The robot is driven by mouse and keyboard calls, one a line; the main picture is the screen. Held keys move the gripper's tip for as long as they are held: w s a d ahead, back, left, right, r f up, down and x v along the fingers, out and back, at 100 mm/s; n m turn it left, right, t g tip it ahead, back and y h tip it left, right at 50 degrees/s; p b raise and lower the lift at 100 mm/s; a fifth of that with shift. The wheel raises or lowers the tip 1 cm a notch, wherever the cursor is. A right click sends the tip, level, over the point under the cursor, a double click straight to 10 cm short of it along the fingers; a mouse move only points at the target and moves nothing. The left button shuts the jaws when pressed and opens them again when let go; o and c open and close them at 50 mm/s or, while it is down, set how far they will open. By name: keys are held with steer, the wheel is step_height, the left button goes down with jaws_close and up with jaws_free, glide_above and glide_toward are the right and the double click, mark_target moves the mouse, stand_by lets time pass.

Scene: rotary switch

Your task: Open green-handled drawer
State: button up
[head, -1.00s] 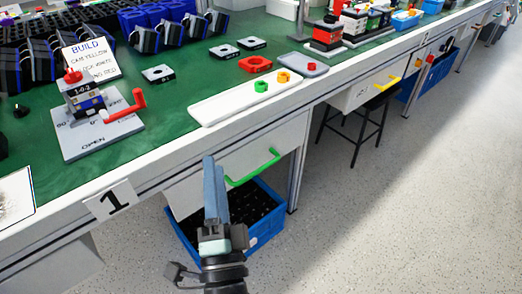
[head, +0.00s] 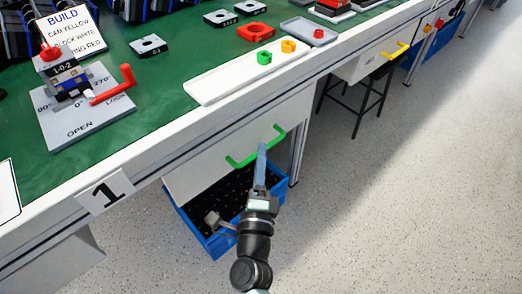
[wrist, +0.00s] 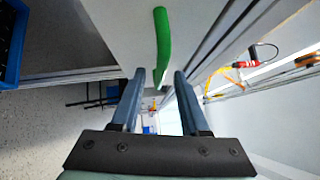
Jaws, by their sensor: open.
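The white drawer (head: 215,160) sits under the green-topped workbench, and its front looks closed. Its green handle (head: 243,160) is a bar across the drawer front. My gripper (head: 262,148) is in front of the drawer, with its fingertips overlapping the right half of the handle in the head view. The green handle (wrist: 162,40) shows there beyond the fingertips, at the top middle. I cannot tell whether the fingers touch it.
A blue crate (head: 215,240) with dark contents stands on the floor under the drawer. A bench leg (head: 299,150) is just right of the drawer. A black stool (head: 362,95) and a yellow-handled drawer (head: 372,60) are further right. The floor at right is clear.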

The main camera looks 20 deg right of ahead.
steer(key=shift+x, duration=1.3)
jaws_close()
stand_by(0.5)
